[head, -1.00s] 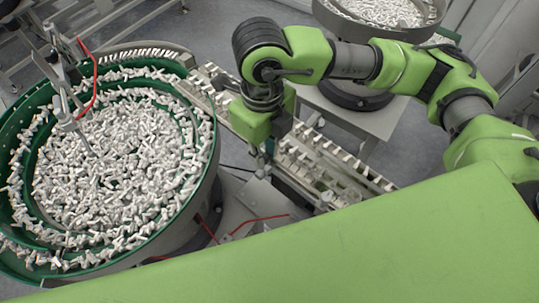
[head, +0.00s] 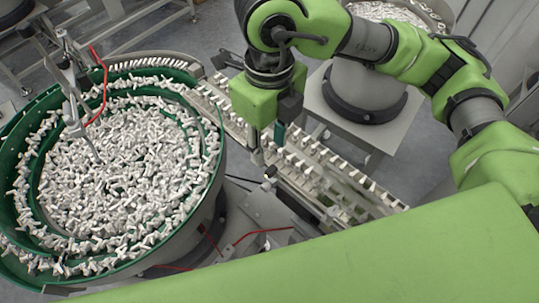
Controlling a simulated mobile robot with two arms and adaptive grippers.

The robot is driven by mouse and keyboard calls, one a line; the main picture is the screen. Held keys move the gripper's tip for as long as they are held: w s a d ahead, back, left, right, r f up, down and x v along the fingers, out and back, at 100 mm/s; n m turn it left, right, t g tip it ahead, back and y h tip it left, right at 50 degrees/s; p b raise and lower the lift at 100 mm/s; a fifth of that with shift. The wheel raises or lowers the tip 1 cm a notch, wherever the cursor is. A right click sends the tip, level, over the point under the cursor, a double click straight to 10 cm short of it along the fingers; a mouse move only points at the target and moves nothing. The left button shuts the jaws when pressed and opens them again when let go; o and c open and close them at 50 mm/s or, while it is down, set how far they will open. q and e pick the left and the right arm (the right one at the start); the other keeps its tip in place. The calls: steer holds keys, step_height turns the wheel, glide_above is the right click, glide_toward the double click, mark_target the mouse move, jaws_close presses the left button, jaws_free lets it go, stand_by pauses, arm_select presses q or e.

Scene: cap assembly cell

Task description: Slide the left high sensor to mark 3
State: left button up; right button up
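A small black part with a yellow tip (head: 268,172) shows beside the near side of the linear track, just below my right gripper. It may be the left high sensor, but it is too small to be sure. No mark numbers can be read. My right gripper (head: 268,146) points down over the track, with a dark teal finger and a grey finger showing. It appears to be just above the small part, and I cannot tell whether they touch. Its finger gap is not clear. My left gripper is not in view.
A large green-lined feeder bowl (head: 12,215) full of white parts fills the left. The linear track (head: 330,165) carries white parts in rows from the bowl toward lower right. A second bowl feeder (head: 365,85) stands behind my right arm. A red cable (head: 262,232) lies near the track base.

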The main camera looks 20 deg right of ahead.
step_height(320, 180, up, 5)
stand_by(0.8)
